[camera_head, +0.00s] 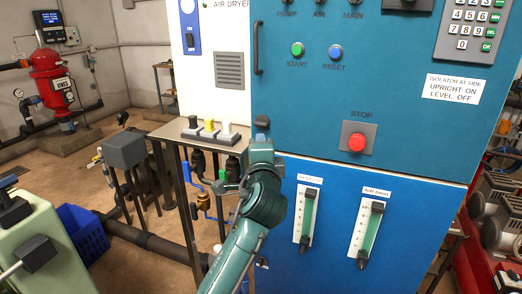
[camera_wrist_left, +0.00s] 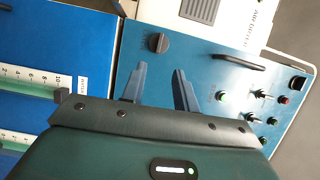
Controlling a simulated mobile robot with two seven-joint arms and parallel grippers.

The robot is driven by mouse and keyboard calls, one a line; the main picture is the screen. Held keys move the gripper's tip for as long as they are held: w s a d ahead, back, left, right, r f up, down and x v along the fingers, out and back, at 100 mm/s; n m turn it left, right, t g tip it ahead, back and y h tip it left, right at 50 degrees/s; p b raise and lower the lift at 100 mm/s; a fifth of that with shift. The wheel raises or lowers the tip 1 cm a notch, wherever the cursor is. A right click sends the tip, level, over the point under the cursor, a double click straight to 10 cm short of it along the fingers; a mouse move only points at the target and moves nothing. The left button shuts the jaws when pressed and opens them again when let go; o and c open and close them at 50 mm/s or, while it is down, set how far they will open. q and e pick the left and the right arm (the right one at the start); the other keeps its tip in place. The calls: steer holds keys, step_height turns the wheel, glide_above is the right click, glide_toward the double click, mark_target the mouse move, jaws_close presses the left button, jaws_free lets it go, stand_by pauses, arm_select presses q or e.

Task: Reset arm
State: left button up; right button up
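My left arm comes up from the bottom of the head view. In the head view this knob (camera_head: 262,122) shows just above my wrist. A card (camera_head: 454,88) reads "ISOLATOR AT SIDE, UPRIGHT: ON, LEVEL: OFF". My right gripper is not in view.
The cabinet bears a red STOP button (camera_head: 356,142), a green START button (camera_head: 297,49), a blue RESET button (camera_head: 335,52) and two sight gauges (camera_head: 368,232). A small table (camera_head: 176,133) with several switches stands left. A blue crate (camera_head: 84,232) sits on the floor.

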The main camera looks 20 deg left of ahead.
arm_select(q)
steer(key=shift+f, duration=0.1)
steer(key=s+d+f+n+g+h, duration=0.15)
steer(key=s+f, duration=0.25)
steer(key=f, duration=0.5)
steer(key=s+f+n+g+h, duration=0.1)
steer(key=s+f+h, duration=0.25)
steer(key=f, duration=0.45)
steer(key=s+d+f+n+g+h, duration=0.15)
steer(key=s+f, duration=0.25)
steer(key=f, duration=0.5)
steer(key=s+f+n+g+h, duration=0.1)
steer(key=s+f+n, duration=0.2)
steer(key=s+f, duration=0.3)
steer(key=s+f+n+g+h, duration=0.1)
steer(key=s+f+n, duration=0.3)
steer(key=s, duration=0.9)
step_height(320, 180, down, 2)
steer(key=shift+f+g, duration=0.25)
steer(key=shift+g, duration=0.35)
steer(key=shift+o, duration=0.3)
steer(key=shift+h, duration=0.25)
